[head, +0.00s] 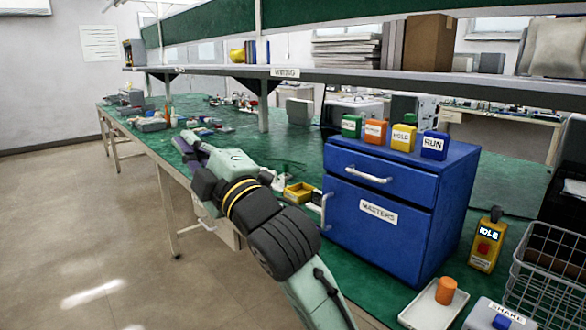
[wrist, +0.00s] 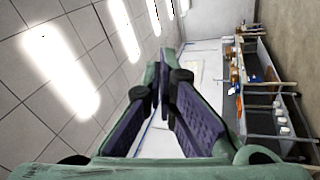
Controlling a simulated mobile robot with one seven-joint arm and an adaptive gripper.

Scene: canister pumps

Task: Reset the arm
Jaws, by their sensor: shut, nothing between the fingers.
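My arm reaches up and left across the front edge of the green bench (head: 345,137) in the head view. My gripper (head: 187,146) is at its far end, small and partly hidden behind my own arm links. In the wrist view my gripper (wrist: 164,85) shows its two green fingers with purple pads closing together at the tips, with nothing between them. That view is turned on its side, with ceiling lights on the left and a distant bench on the right. My gripper touches nothing that I can see.
A blue cabinet (head: 398,205) stands right of my arm, with several coloured labelled canisters on top. A white tray with an orange cylinder (head: 446,290), a yellow IDLE box (head: 486,243) and a wire basket (head: 548,275) are at right. The floor at left is clear.

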